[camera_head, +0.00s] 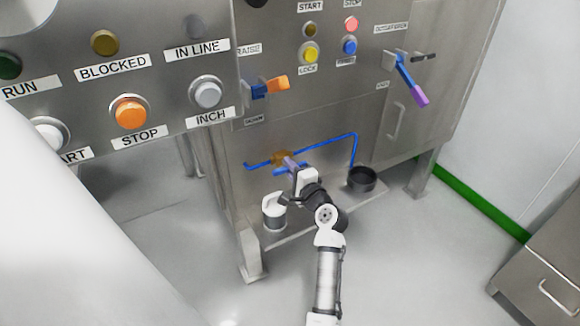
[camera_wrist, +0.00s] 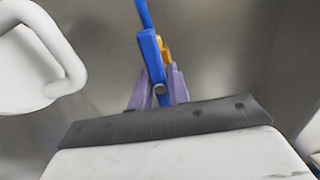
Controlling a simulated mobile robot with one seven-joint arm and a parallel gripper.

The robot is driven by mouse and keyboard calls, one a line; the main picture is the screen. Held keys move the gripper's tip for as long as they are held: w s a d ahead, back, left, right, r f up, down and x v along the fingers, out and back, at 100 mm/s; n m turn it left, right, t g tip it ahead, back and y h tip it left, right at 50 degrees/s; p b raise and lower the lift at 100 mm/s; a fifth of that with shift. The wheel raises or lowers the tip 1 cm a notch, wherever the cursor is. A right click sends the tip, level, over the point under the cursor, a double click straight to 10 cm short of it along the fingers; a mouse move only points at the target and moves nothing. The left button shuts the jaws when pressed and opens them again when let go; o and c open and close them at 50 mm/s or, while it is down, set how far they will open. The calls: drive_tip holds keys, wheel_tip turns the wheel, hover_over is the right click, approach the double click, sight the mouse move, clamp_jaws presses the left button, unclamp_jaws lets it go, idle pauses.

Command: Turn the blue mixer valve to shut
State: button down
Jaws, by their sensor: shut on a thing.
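A blue lever (camera_head: 284,171) sits at a brass valve body (camera_head: 281,158) on a thin blue pipe low on the steel machine front. My gripper (camera_head: 291,165) is at this lever, and my arm reaches up to it from the lower middle. In the wrist view the blue lever (camera_wrist: 152,62) runs up between the two lilac fingers of my gripper (camera_wrist: 158,88), which are shut on it. The brass part (camera_wrist: 165,50) shows just behind the lever. My gripper hides part of the valve in the head view.
A white-topped canister (camera_head: 274,212) stands just left of my gripper, and its white handle (camera_wrist: 62,65) is close in the wrist view. A black round pot (camera_head: 361,180) stands to the right. Above are a blue-orange handle (camera_head: 266,87) and a blue-purple handle (camera_head: 408,80).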

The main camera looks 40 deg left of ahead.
drive_tip(key=m+p, duration=0.2)
drive_tip(key=p, duration=0.1)
drive_tip(key=m+p, duration=0.1)
drive_tip(key=m, duration=0.1)
drive_tip(key=shift+r, duration=0.25)
drive_tip(key=m+p, duration=0.4)
drive_tip(key=shift+m+p, duration=0.3)
drive_tip(key=shift+p, duration=0.05)
drive_tip(key=m+p, duration=0.4)
drive_tip(key=m, duration=0.1)
drive_tip(key=shift+f+m+p, duration=0.25)
drive_tip(key=shift+m+p, duration=1.2)
drive_tip(key=shift+m, duration=0.35)
drive_tip(key=c, duration=1.3)
unclamp_jaws()
drive_tip(key=b+v, duration=0.1)
drive_tip(key=v, duration=1.3)
